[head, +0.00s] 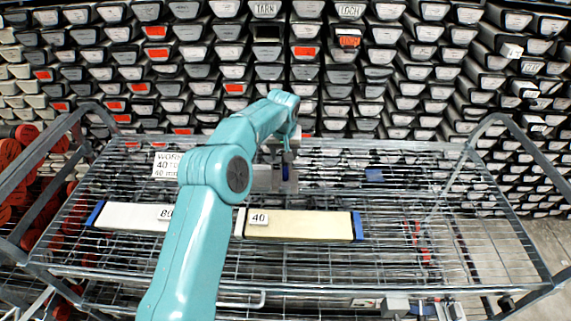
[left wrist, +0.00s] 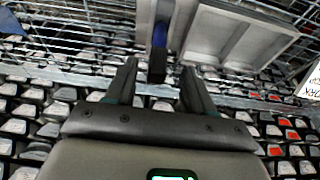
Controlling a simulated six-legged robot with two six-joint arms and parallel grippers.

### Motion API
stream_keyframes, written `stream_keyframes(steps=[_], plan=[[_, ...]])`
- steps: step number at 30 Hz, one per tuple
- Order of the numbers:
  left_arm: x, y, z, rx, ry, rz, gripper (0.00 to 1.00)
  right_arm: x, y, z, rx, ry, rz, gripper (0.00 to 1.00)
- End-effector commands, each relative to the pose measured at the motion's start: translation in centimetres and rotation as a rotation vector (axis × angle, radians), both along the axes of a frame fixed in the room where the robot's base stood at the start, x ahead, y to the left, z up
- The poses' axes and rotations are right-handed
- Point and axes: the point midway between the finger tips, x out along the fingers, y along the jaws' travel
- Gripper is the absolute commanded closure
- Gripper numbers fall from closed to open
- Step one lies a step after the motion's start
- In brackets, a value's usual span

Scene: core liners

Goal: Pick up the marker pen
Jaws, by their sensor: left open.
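The marker pen (left wrist: 159,38), blue with a black end, sits at the left compartment of a grey divided tray (left wrist: 212,32). Its black end points at my gripper. In the head view the pen (head: 285,172) is a small blue mark just beyond my arm. My left gripper (left wrist: 158,68) is open, its two fingers on either side of the pen's black end in the picture. I cannot tell whether either finger touches it. In the head view my left gripper (head: 288,156) is small and partly hidden by its own wrist. My right gripper is not in view.
The tray stands on a wire-mesh cart (head: 330,262) with raised side rails. A white liner (head: 130,216) and a cream liner labelled 40 (head: 300,226) lie nearer. A white sign (head: 166,165) and a blue item (head: 374,175) flank the tray. Stacked liners fill the back.

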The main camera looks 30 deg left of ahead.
Motion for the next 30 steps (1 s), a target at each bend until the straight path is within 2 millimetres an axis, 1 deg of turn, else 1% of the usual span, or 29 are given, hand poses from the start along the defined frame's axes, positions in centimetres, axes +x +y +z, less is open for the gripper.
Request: stream_keyframes(steps=[1,3,7,10,16,17,18,21,30], plan=[[0.2,0.0,-0.7,-0.001,0.004,0.000,0.47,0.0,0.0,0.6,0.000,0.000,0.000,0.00],[0.5,0.1,-1.9,-0.001,0.006,0.001,0.47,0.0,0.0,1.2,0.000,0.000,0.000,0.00],[1.1,0.3,-3.7,-0.001,0.004,0.000,0.47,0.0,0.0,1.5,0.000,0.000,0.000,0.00],[1.3,0.4,-4.3,0.000,0.002,0.000,0.47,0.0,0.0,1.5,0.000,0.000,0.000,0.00],[1.3,0.4,-4.3,-0.001,0.002,0.000,0.47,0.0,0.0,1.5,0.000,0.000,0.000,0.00],[1.3,0.4,-4.3,-0.001,0.002,0.000,0.57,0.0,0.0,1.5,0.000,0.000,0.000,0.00],[1.3,0.4,-4.3,-0.001,0.002,0.000,0.70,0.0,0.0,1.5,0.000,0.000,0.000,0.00],[1.3,0.4,-4.3,-0.001,0.002,0.000,1.00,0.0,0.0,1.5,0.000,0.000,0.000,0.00],[1.3,0.4,-4.2,-0.001,0.002,0.000,1.00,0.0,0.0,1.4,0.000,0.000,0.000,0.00]])
